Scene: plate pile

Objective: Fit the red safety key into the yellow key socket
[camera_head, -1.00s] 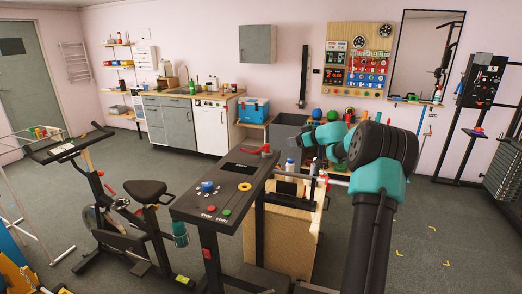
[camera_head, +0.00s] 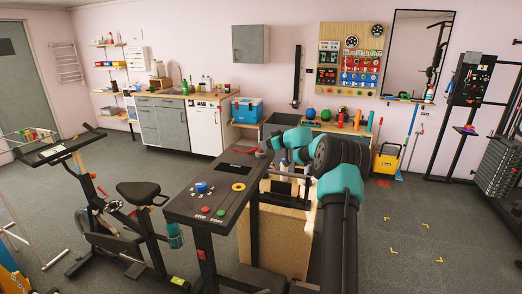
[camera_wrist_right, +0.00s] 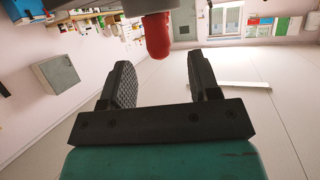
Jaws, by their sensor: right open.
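The red safety key (camera_head: 246,150) lies at the far edge of the dark console in the head view. The yellow key socket (camera_head: 239,187) is a yellow ring on the console top, nearer to me. My right gripper (camera_head: 266,149) is at the console's far right corner, close to the key; its fingers are small and partly hidden there. In the right wrist view the right gripper (camera_wrist_right: 162,82) is open, with nothing between its pads. A rounded red end, seemingly the key (camera_wrist_right: 155,35), shows just beyond the fingertips, between them. My left gripper is not in view.
The console (camera_head: 183,212) also carries a blue knob (camera_head: 201,187), a red stop button (camera_head: 206,209) and a green start button (camera_head: 221,211). An exercise bike (camera_head: 138,215) stands to its left.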

